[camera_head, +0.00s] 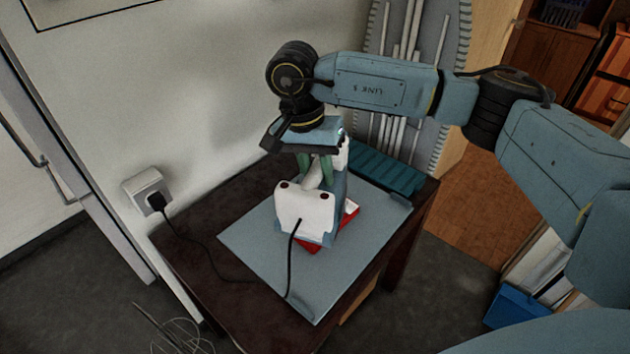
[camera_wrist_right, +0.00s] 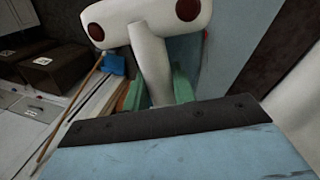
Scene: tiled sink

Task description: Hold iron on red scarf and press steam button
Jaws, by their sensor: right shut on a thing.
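The white and blue iron (camera_head: 304,212) stands over the ironing mat on the small table. Its white body with dark red round marks also shows in the right wrist view (camera_wrist_right: 150,55). A small part of the red scarf (camera_head: 349,212) shows beside and below the iron; most of it is hidden. I cannot tell whether the iron touches the scarf. My right gripper (camera_head: 316,170) comes from above, with its green fingers shut on the iron's handle; they show in part in the right wrist view (camera_wrist_right: 165,88). The steam button cannot be made out. My left gripper is not in view.
The grey-blue mat (camera_head: 255,232) covers much of the dark table (camera_head: 190,245). A black cord runs from the iron to a wall socket (camera_head: 148,187). A teal ridged item (camera_head: 385,170) lies at the mat's back edge, by the wall.

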